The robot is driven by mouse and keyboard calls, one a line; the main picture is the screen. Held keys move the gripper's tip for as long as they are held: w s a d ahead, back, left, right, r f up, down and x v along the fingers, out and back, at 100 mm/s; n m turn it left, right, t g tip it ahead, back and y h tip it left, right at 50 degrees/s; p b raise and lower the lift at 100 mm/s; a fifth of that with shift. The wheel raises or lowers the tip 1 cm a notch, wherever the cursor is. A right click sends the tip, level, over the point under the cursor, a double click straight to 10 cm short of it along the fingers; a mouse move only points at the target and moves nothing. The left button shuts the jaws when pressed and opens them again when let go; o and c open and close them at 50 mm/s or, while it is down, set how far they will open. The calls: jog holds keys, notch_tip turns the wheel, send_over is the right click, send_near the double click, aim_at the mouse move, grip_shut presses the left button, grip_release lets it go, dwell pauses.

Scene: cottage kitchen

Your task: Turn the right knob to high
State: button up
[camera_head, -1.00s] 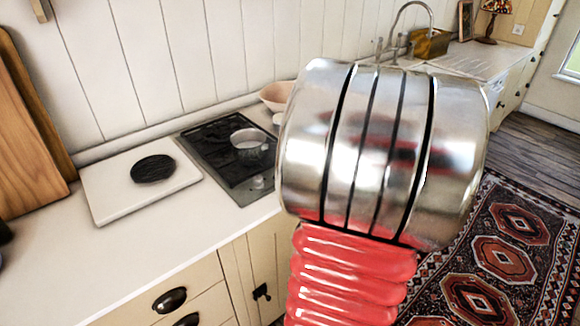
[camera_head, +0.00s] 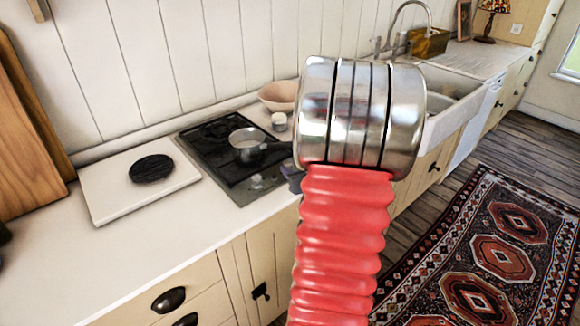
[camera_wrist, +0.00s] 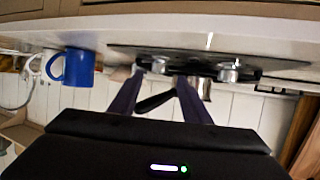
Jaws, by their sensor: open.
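The black hob (camera_head: 215,150) is set in the white counter, with metal knobs at its front edge; one knob (camera_head: 257,183) shows in the head view. The wrist view is upside down, so its left-hand knob (camera_wrist: 159,65) is the right knob and the other knob (camera_wrist: 229,72) is the left one. My gripper (camera_wrist: 158,77) is open, its two dark fingers pointing at the right knob, which appears between the tips. I cannot tell whether they touch it. In the head view, part of my gripper (camera_head: 293,178) shows beside the hob's front right corner, mostly hidden by my arm.
A saucepan (camera_head: 246,145) stands on the hob, its dark handle (camera_wrist: 155,102) behind the fingers in the wrist view. A blue mug (camera_wrist: 77,68) stands near the knobs. A pink bowl (camera_head: 278,96) and small white jar (camera_head: 279,121) stand behind. A white board (camera_head: 110,190) lies left.

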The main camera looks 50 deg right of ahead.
aim_at(289, 164)
jog(key=shift+x, duration=2.35)
jog(key=shift+c, duration=0.6)
jog(key=c, duration=0.9)
jog(key=shift+a, duration=0.15)
